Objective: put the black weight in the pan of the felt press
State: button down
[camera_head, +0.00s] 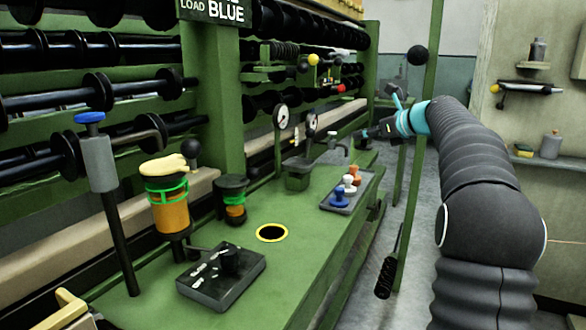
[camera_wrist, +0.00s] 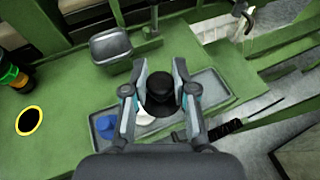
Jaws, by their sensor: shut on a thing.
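My gripper (camera_wrist: 160,97) is shut on the black weight (camera_wrist: 160,84), a dark, round piece with a wider lower rim, held between the two fingers. In the head view my gripper (camera_head: 372,132) is above the far right part of the green bench; the weight is hard to tell apart there. Below it is a grey tray (camera_head: 333,207) with a blue weight (camera_head: 339,197), a white weight and orange weights (camera_head: 354,172). I cannot tell for sure which fixture is the felt press; an orange canister with a pale yellow top (camera_head: 170,205) stands at the left of the bench.
A small open bin (camera_wrist: 110,45) is beside the tray. Two dial gauges (camera_head: 282,117) stand behind it. A yellow-ringed hole (camera_head: 272,233), a black box (camera_head: 221,277) and a blue-topped post (camera_head: 98,160) are nearer. A green upright (camera_head: 420,150) stands close by my arm.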

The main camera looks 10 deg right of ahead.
jog(key=w+a+r, duration=0.1)
jog(key=a+r, duration=0.3)
jog(key=a, duration=0.3)
jog(key=b, duration=0.2)
send_over(299, 166)
jog(key=f, duration=0.6)
jog(key=shift+s+d+f, duration=0.1)
jog(key=shift+s+f, duration=0.15)
jog(key=shift+f, duration=0.05)
jog(key=shift+w+a+f, duration=0.1)
jog(key=shift+a+f, duration=0.1)
jog(key=shift+f, duration=0.05)
notch_tip(299, 166, down, 4)
jog(key=shift+r+b, duration=0.1)
jog(key=shift+b, duration=0.55)
jog(key=c, duration=0.9)
grip_release()
jog(key=v, duration=1.2)
